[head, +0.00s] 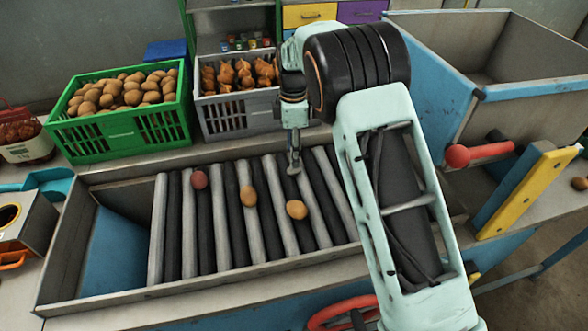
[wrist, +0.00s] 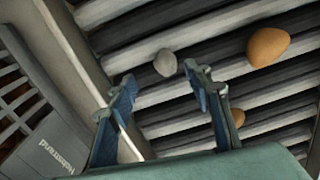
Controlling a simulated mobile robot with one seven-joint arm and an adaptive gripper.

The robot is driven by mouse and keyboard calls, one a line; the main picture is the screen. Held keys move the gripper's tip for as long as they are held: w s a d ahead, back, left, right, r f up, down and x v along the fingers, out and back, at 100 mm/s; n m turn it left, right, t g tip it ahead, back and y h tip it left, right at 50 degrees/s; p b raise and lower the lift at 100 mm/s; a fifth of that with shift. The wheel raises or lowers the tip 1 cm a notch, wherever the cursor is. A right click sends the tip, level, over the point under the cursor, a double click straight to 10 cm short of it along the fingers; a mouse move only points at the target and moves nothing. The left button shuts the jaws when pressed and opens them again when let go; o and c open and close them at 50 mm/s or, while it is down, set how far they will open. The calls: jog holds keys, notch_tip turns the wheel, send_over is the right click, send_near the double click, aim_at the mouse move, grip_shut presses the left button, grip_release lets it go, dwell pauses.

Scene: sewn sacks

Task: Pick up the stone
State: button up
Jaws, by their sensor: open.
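The stone (wrist: 165,62) is a small grey rounded lump on the roller bed (wrist: 245,92) in the wrist view. It lies beyond the fingertips, roughly in line with the space between them. My gripper (wrist: 163,77) is open, with nothing between its blue-grey fingers. In the head view my gripper (head: 294,150) points down over the back part of the rollers (head: 218,225). A small grey shape at its tip there is hard to tell apart as stone or finger.
Two brown potatoes (head: 248,196) (head: 297,209) and a reddish one (head: 199,180) lie on the rollers. A green crate of potatoes (head: 120,133) and a grey crate (head: 238,117) stand behind. A blue-sided metal bin (head: 430,80) stands at right.

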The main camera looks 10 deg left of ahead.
jog(key=f, duration=0.1)
jog(key=f+p, duration=0.1)
jog(key=f, duration=0.1)
jog(key=s+f, duration=0.1)
jog(key=f, duration=0.1)
jog(key=shift+a, duration=0.1)
jog(key=shift+c, duration=0.4)
jog(key=c, duration=1.2)
jog(key=shift+o, duration=0.2)
jog(key=shift+r, duration=0.1)
